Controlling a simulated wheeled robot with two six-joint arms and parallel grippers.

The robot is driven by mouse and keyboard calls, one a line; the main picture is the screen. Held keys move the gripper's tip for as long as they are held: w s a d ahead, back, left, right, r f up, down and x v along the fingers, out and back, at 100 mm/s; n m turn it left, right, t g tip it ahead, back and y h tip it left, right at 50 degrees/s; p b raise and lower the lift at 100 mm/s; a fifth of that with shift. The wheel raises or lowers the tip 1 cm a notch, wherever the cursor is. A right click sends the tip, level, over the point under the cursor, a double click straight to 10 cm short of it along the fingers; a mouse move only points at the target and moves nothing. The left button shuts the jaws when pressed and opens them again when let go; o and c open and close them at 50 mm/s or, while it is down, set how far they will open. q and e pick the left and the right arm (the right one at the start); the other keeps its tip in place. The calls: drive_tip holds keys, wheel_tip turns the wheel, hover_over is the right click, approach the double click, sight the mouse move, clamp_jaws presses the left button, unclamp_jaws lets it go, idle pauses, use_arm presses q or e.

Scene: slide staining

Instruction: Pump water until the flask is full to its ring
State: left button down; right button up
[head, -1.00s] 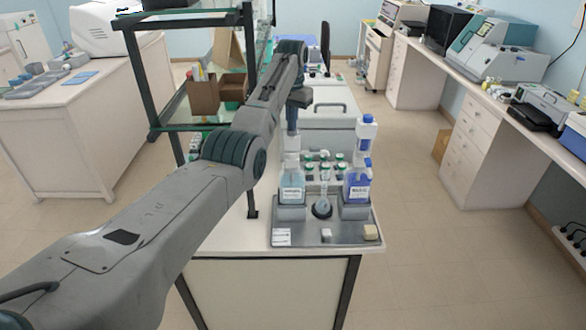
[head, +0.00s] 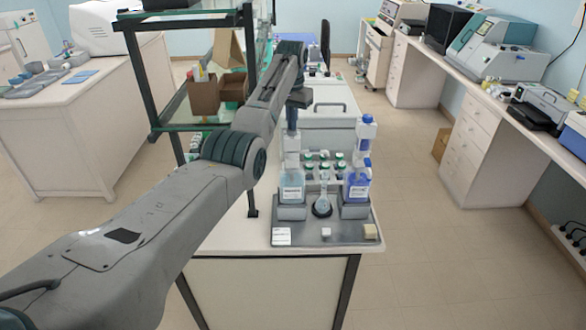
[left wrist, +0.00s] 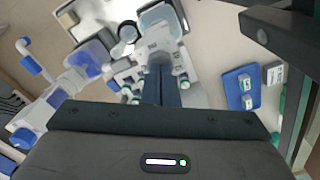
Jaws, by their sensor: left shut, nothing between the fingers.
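My left gripper (head: 292,124) points down, shut and empty, right over the white pump top of the left bottle (head: 291,187); I cannot tell whether they touch. Its dark fingers (left wrist: 161,72) are together in the left wrist view. The left bottle holds pale blue liquid and has a white label. The small clear flask (head: 322,203) stands in a dark round holder between the two bottles, with some pale liquid low in it; its ring is too small to make out. The right bottle (head: 357,188) holds violet-blue liquid and has a blue-and-white top. My right gripper is not in view.
The bottles stand on a grey tray (head: 330,232) at the bench's near end. Several green-capped vials (head: 338,158) sit behind the flask. A shelf frame (head: 140,75) rises to the left. A blue tray (left wrist: 238,98) shows in the left wrist view.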

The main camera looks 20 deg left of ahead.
use_arm(q)
drive_tip(key=shift+f, duration=0.1)
drive_tip(key=shift+w+r, duration=0.1)
drive_tip(key=shift+r, duration=2.8)
drive_tip(key=shift+f, duration=0.15)
drive_tip(key=shift+f, duration=2.85)
